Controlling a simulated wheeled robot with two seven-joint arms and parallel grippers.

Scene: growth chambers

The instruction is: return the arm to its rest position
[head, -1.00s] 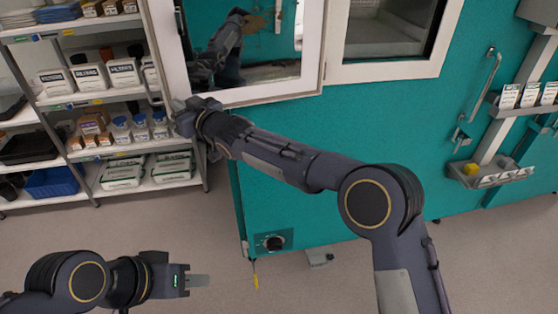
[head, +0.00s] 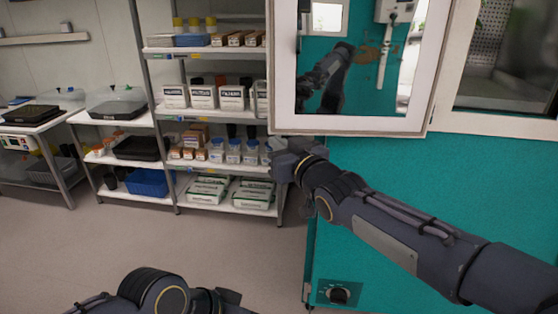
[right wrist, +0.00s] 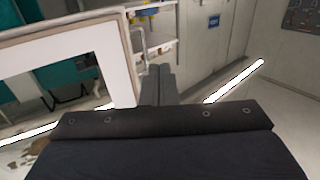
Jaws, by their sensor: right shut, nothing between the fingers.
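My right arm (head: 400,232) reaches from the lower right of the head view across the front of the teal chamber (head: 445,185). My right gripper (head: 280,155) is at the lower left corner of a white-framed glass panel (head: 350,124); I cannot tell from the head view if they touch. In the right wrist view its fingers (right wrist: 158,85) are together and empty, with the white frame (right wrist: 118,62) to their left. My left arm (head: 150,290) shows at the bottom of the head view; its gripper is cut off or too unclear to read.
A shelf rack (head: 162,112) with bottles, boxes and packs stands behind my right gripper, to the left of the chamber. A blue bin (head: 147,182) sits low beside it. A knob (head: 338,294) is low on the chamber. The floor (head: 110,245) at left is clear.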

